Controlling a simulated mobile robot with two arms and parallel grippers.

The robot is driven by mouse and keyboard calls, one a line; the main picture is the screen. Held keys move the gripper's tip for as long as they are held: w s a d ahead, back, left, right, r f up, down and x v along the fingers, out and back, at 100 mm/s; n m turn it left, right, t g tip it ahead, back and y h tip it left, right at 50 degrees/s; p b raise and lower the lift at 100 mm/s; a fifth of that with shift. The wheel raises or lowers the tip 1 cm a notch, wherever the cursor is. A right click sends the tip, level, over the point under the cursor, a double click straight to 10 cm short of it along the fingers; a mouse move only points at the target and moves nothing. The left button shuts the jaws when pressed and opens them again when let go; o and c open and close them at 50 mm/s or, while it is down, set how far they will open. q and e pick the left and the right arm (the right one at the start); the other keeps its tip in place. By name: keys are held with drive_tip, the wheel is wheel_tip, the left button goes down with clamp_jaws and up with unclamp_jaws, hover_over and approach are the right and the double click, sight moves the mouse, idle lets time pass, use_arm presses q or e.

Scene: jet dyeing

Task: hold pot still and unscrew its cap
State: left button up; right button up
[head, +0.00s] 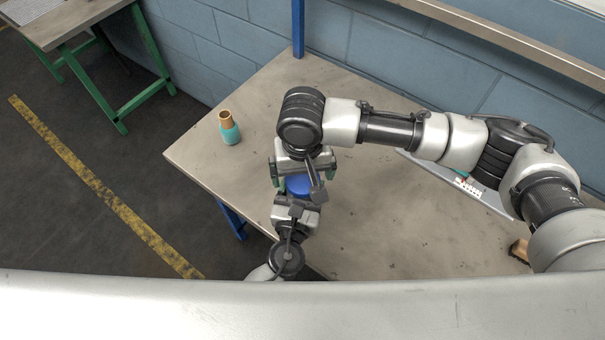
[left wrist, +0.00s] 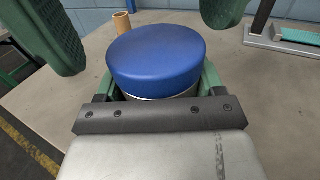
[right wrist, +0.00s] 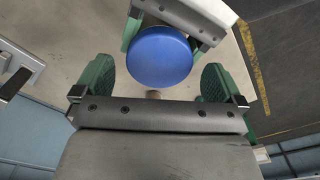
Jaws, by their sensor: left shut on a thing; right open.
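The pot wears a broad blue cap (head: 298,185), which also shows in the left wrist view (left wrist: 155,55) and right wrist view (right wrist: 158,57). Only a thin pale band of the pot's body (left wrist: 165,96) shows below the cap; the rest is hidden. My left gripper (left wrist: 162,82) is shut on the pot, with its green fingers on either side below the cap. My right gripper (right wrist: 157,82) is open above the pot. Its green fingers are wide apart, with visible gaps to the cap in its wrist view. The cap sits on the pot.
A teal bottle with a tan top (head: 229,128) stands on the table (head: 370,240) to the left. A pale tray (head: 477,190) lies to the right, partly behind my right arm. A brown object (head: 518,250) sits near the right front. A blue post (head: 298,28) rises at the back edge.

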drive_tip(key=shift+r, duration=1.35)
use_arm(q)
drive_tip(key=o, duration=1.8)
